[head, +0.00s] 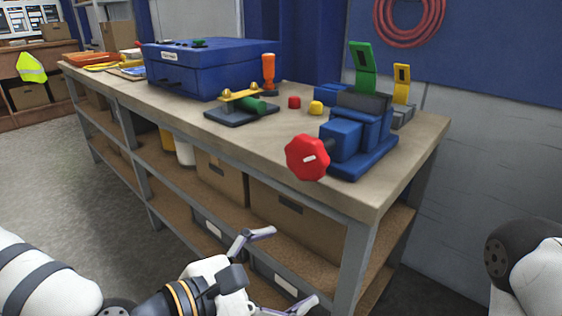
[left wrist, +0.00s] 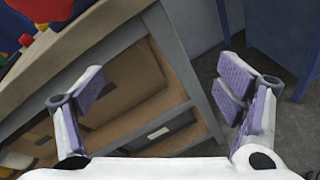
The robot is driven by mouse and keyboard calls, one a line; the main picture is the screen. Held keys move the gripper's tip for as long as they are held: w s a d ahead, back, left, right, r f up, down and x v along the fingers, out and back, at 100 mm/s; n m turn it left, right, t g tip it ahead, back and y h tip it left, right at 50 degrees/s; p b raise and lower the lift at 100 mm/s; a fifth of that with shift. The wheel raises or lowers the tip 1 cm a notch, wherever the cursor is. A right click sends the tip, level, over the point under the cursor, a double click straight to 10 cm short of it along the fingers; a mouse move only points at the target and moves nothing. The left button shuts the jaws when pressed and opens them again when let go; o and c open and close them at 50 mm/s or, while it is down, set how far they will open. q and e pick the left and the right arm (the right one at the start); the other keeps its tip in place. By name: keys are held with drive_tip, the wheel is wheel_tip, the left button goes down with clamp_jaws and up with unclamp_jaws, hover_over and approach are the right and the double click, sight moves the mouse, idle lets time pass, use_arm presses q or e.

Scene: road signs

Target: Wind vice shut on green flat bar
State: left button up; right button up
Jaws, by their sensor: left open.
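The blue vice (head: 349,140) stands at the near right end of the workbench, with a red handwheel (head: 307,158) on its front. The green flat bar (head: 363,68) stands upright, slightly tilted, at the vice's dark jaws (head: 362,103); I cannot tell whether they touch it. My left gripper (head: 283,268) is open and empty, low in front of the bench and below the handwheel. In the left wrist view its fingers (left wrist: 163,85) are spread with the bench's lower shelf behind them; a large red shape at top left seems to be the handwheel. My right gripper is out of view.
A yellow bar (head: 401,84) stands in a grey block behind the vice. Red (head: 294,102) and yellow (head: 316,107) pieces, an orange-handled tool (head: 268,72), a small fixture with a green cylinder (head: 250,103) and a blue case (head: 205,68) occupy the benchtop (head: 290,140).

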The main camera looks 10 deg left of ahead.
sight(301, 161)
use_arm(q)
drive_tip(key=w+a+r+n+t, duration=0.2)
drive_tip(key=r, duration=0.3)
drive_tip(key=w+a+r+n+t, duration=0.2)
drive_tip(key=w+a+r, duration=0.1)
drive_tip(key=r, duration=0.3)
drive_tip(key=shift+n, duration=0.3)
drive_tip(key=w+d+f+b, duration=0.1)
drive_tip(key=b, duration=0.2)
drive_tip(key=w+d+f+b, duration=0.1)
drive_tip(key=w+d+b, duration=0.1)
drive_tip(key=b, duration=0.2)
drive_tip(key=shift+w+f, duration=0.15)
drive_tip(key=shift+w, duration=0.15)
drive_tip(key=w+d, duration=0.1)
drive_tip(key=w+d+r, duration=0.1)
drive_tip(key=w, duration=0.1)
drive_tip(key=w+d+r, duration=0.1)
drive_tip(key=w+d, duration=0.1)
drive_tip(key=shift+w+d, duration=0.25)
drive_tip(key=shift+w, duration=0.05)
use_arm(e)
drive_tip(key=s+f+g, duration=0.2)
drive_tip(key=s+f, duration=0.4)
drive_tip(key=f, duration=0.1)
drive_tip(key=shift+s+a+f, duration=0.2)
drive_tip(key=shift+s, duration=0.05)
use_arm(q)
drive_tip(key=c, duration=1.1)
